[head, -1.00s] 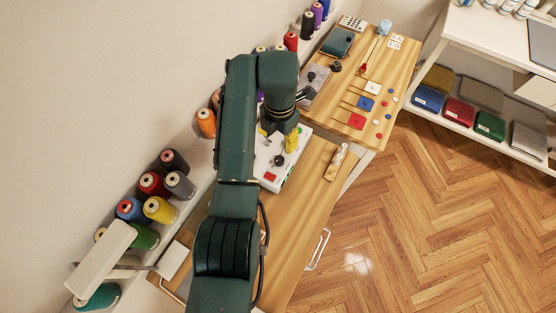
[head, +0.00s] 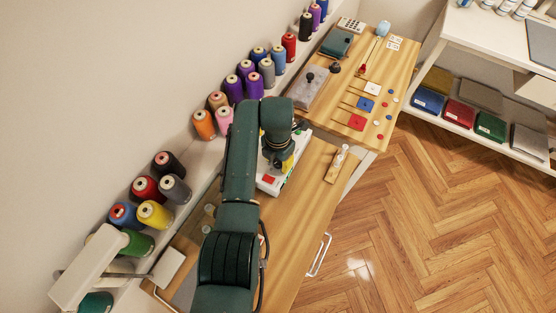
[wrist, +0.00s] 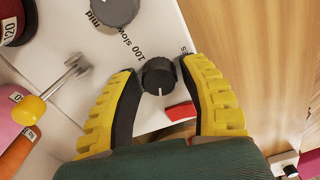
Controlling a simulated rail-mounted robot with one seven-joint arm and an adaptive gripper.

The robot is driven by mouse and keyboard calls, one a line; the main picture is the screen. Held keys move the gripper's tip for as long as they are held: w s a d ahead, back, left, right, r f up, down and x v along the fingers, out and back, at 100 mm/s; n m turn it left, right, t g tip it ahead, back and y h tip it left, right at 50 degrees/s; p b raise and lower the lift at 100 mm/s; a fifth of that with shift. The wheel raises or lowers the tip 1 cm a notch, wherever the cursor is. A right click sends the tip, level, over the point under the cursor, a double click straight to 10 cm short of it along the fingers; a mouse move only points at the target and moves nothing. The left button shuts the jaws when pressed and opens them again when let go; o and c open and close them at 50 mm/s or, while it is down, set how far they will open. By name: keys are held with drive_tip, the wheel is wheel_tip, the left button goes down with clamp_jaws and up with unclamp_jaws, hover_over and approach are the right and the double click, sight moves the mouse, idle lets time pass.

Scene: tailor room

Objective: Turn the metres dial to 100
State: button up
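In the wrist view a dark round dial (wrist: 159,77) sits on a white panel (wrist: 165,30), its white pointer line toward the bottom of the picture. Print beside it includes "100", "slow" and a partly hidden word ending in "es". My gripper (wrist: 160,72) has its yellow-and-black fingers on either side of the dial. A narrow gap shows at the left finger; whether the right finger touches cannot be told. In the head view my gripper (head: 287,163) is over the white device (head: 268,186), and my arm hides most of it, including the dial.
A larger grey knob (wrist: 115,9), a red part (wrist: 181,111) and a metal lever (wrist: 72,70) with a yellow end lie near the dial. Thread spools (head: 204,124) line the wall side. A wooden block (head: 337,165) lies right of the device. The table front is clear.

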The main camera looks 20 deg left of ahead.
clamp_jaws()
drive_tip(key=shift+m, duration=0.4)
drive_tip(key=m+p, duration=0.2)
drive_tip(key=m, duration=0.9)
drive_tip(key=shift+m, duration=0.3)
drive_tip(key=m, duration=0.7)
drive_tip(key=shift+f+p, duration=0.1)
drive_tip(key=shift+p, duration=0.2)
drive_tip(key=m, duration=0.3)
drive_tip(key=shift+m, duration=2.3)
